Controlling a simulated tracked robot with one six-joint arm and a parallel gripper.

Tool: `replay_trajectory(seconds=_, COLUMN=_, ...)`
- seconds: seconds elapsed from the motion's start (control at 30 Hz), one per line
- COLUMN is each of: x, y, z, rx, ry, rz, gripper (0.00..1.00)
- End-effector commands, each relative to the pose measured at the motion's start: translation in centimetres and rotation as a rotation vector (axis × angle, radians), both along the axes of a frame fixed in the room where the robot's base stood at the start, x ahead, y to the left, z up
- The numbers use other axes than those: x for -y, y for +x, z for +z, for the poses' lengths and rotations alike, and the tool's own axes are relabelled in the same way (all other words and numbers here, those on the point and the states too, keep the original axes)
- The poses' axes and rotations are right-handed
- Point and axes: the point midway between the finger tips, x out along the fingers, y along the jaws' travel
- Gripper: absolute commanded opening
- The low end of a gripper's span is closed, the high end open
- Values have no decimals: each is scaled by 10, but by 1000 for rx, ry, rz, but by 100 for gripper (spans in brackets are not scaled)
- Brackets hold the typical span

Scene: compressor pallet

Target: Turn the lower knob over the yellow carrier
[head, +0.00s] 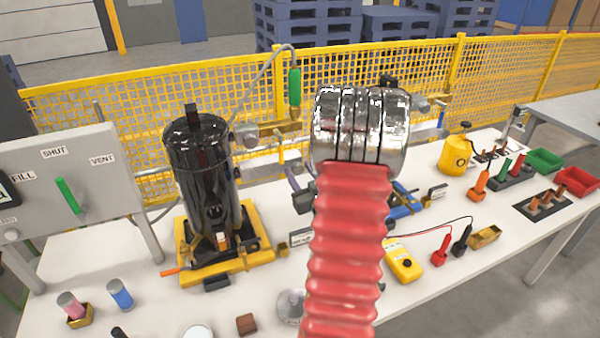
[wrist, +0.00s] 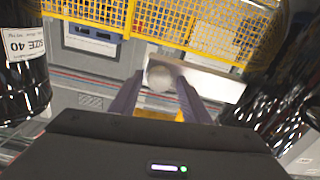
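The yellow carrier (head: 190,272) stands on the white table at left in the head view, with a tall black cylinder (head: 205,170) upright in it. In the wrist view a pale round knob (wrist: 160,77) lies between the tips of my gripper (wrist: 160,85). The two purple-grey fingers are apart, one on each side of it; I cannot tell whether they touch it. A small yellow patch shows below it. In the head view my gripper (head: 297,185) is mostly hidden behind my red bellows arm. I cannot tell there which knob is the lower one.
A yellow mesh fence (head: 240,90) runs behind the table. A grey panel (head: 75,180) with a green lever stands at left. A yellow meter (head: 402,262), red and green bins and small parts are at right. Pink and blue cylinders stand at front left.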

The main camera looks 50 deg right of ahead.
Motion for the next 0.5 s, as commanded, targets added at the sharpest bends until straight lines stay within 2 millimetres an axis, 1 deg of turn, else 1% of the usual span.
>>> replay_trajectory(seconds=0.03, x=0, y=-1, z=0, rx=0, ry=0, rz=-1, gripper=39)
replay_trajectory(seconds=0.07, x=0, y=-1, z=0, rx=0, ry=0, rz=-1, gripper=37)
replay_trajectory(seconds=0.5, x=1, y=-1, z=0, rx=-1, ry=0, rz=-2, gripper=6)
